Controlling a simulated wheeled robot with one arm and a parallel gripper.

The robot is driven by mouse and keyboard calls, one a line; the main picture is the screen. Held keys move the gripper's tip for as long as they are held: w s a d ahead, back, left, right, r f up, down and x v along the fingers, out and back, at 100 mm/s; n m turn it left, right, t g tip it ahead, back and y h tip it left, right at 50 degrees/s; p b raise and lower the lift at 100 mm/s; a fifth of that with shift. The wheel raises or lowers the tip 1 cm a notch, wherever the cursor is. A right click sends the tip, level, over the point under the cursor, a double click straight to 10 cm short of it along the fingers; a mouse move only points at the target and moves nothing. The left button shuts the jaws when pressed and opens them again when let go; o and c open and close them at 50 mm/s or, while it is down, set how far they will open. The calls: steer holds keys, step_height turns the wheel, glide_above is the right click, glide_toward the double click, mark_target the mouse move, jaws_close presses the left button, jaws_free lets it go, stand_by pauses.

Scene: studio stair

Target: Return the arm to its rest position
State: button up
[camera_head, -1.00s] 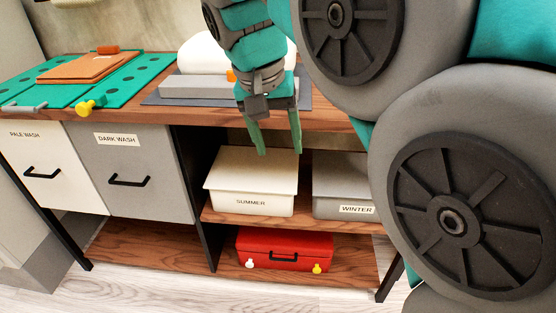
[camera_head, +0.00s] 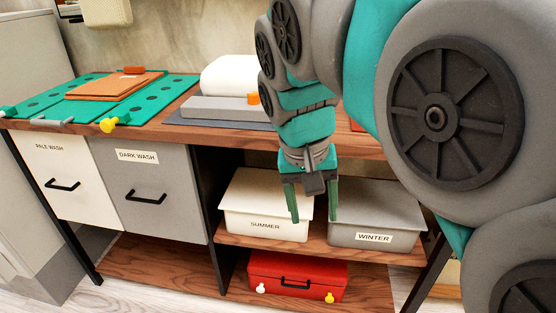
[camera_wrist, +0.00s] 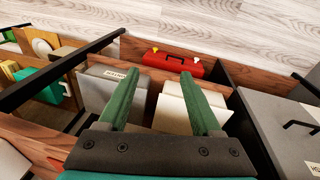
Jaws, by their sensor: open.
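My arm hangs down at the centre right of the head view. My gripper (camera_head: 313,203) has two green fingers that point down and stand apart with nothing between them. It is in front of the shelf, before the white SUMMER box (camera_head: 262,225) and the grey WINTER box (camera_head: 375,238). In the wrist view the open fingers (camera_wrist: 159,92) reach toward the SUMMER box (camera_wrist: 182,108) and the WINTER box (camera_wrist: 98,92). I cannot tell how far the fingertips are from the boxes.
The wooden counter (camera_head: 225,137) lies above and behind my gripper. It carries a green mat (camera_head: 40,103), a brown board (camera_head: 115,85) and a white roll (camera_head: 229,76). A red case (camera_head: 296,268) sits on the lower shelf. PALE WASH (camera_head: 58,185) and DARK WASH (camera_head: 145,190) bins stand left.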

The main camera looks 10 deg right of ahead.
steer(key=s+d+f+n+g+y, duration=0.1)
steer(key=s+f+n+g+y, duration=0.1)
steer(key=s+f, duration=1.3)
steer(key=shift+s+d+f+n, duration=0.2)
steer(key=shift+s+n, duration=0.2)
steer(key=shift+s, duration=0.25)
